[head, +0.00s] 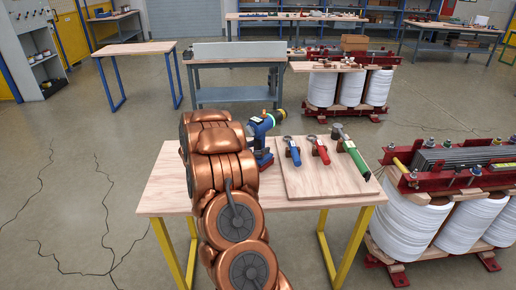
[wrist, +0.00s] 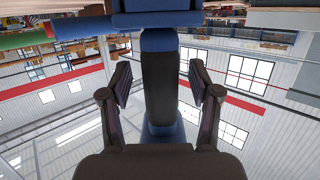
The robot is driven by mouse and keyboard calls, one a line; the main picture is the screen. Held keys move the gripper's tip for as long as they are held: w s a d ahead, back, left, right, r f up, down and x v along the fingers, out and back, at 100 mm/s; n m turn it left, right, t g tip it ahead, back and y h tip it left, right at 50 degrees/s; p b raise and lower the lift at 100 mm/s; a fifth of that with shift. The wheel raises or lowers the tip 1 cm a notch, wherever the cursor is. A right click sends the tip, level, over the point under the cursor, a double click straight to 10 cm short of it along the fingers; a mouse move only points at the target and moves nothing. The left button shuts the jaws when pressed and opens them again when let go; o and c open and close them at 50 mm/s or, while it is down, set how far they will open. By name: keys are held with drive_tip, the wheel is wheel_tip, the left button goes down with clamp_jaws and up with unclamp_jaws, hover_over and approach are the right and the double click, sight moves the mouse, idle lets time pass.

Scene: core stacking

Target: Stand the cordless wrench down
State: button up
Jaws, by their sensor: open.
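The cordless wrench (head: 260,127) is blue and black with a yellow-ringed nose that points right. It looks upright at the back of the wooden table (head: 285,201), just left of a board; my arm hides part of it, so contact with the table is unclear. In the wrist view, which is upside down, its dark handle (wrist: 160,85) runs between the two fingers of my gripper (wrist: 161,82). The fingers are open, with a visible gap on each side of the handle. My arm hides the gripper in the head view.
A wooden board (head: 318,183) on the table's right bears a blue-handled tool (head: 293,152), a red-handled tool (head: 320,152) and a green-handled tool (head: 350,147). A transformer with white coils (head: 430,222) stands close to the right. The table's front strip is clear.

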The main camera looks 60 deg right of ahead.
drive_tip(key=v, duration=1.2)
idle(0.4)
